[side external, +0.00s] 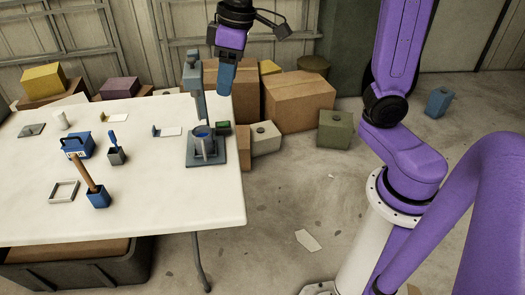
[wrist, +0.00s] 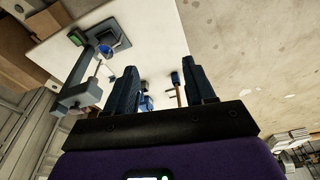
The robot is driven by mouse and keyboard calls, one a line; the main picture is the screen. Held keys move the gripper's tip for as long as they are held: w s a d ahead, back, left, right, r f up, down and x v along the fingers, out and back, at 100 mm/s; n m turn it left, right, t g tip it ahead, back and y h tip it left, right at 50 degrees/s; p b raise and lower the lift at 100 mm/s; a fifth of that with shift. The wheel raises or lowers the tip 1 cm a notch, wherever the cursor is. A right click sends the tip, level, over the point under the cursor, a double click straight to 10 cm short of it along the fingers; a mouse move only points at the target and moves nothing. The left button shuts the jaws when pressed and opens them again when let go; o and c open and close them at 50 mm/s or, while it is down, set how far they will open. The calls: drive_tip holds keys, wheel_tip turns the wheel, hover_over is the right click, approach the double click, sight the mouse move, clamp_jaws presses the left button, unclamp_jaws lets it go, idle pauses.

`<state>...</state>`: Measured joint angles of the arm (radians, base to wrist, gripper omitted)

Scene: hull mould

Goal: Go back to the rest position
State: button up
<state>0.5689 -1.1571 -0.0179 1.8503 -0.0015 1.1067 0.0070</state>
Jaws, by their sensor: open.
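My gripper (side external: 227,77) hangs in the air above the far right part of the white table, near the top of the grey stand. In the wrist view its two dark fingers (wrist: 158,88) are apart with nothing held between them. The table and its small items show far beyond the fingertips. My gripper touches nothing that I can see.
The white table (side external: 150,200) bears a grey stand (side external: 195,85) with a blue-rimmed cup at its base, a blue toolbox (side external: 77,146), and a blue holder (side external: 98,198) with a wooden handle. Cardboard boxes (side external: 297,100) stand behind.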

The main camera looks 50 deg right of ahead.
drive_tip(key=s+d+f+n, duration=0.2)
drive_tip(key=s+f, duration=0.1)
drive_tip(key=s, duration=0.4)
drive_tip(key=s+d+f+n+g, duration=0.1)
drive_tip(key=s+f, duration=0.3)
drive_tip(key=s, duration=0.4)
drive_tip(key=s+d+f+n+h, duration=0.1)
drive_tip(key=s+d+f+n, duration=0.1)
drive_tip(key=s, duration=0.5)
drive_tip(key=shift+s+d+f+n+g, duration=0.15)
drive_tip(key=shift+d+f+n+g, duration=0.15)
drive_tip(key=shift+f+n+g, duration=0.25)
